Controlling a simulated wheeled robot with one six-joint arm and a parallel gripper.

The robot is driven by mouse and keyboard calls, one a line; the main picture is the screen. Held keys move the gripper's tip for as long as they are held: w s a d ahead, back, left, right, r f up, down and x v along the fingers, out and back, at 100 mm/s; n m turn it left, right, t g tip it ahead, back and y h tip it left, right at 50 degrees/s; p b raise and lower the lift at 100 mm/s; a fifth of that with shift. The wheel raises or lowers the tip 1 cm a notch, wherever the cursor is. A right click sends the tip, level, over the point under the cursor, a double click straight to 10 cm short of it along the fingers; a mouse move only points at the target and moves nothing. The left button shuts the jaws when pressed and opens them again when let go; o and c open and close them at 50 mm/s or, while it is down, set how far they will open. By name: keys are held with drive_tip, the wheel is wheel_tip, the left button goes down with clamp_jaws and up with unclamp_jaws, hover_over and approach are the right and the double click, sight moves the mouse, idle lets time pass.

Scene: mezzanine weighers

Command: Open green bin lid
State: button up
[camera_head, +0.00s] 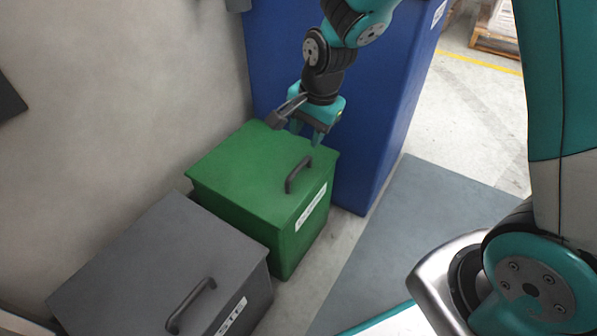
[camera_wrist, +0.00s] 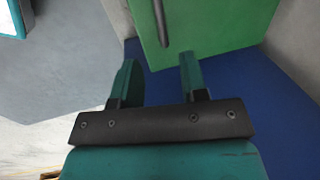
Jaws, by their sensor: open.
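The green bin (camera_head: 262,192) stands against the wall with its flat lid (camera_head: 245,165) shut. A dark bar handle (camera_head: 298,174) sits on the lid near its right edge, above a white label on the front. In the wrist view the lid (camera_wrist: 215,25) fills the top, with the handle (camera_wrist: 161,22) pointing down toward the fingers. My gripper (camera_head: 306,138) is above the back right part of the lid, close to the handle but apart from it. In the wrist view my gripper (camera_wrist: 158,80) has its two fingers spread, with nothing between them.
A grey bin (camera_head: 165,265) with its own handle stands beside the green bin, at the front left. A tall blue cabinet-like block (camera_head: 385,110) rises directly behind the green bin and my gripper. Grey floor matting (camera_head: 420,210) lies clear to the right.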

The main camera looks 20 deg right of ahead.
sight(298, 168)
drive_tip(key=f+b, duration=0.1)
drive_tip(key=f, duration=0.2)
drive_tip(key=w+a+f+b, duration=0.1)
drive_tip(key=f+b, duration=0.1)
drive_tip(key=f, duration=0.2)
drive_tip(key=f+b, duration=0.2)
drive_tip(key=f, duration=0.1)
drive_tip(key=shift+w+a+f, duration=0.15)
drive_tip(key=shift+w+f, duration=0.2)
drive_tip(key=shift+w, duration=0.05)
clamp_jaws()
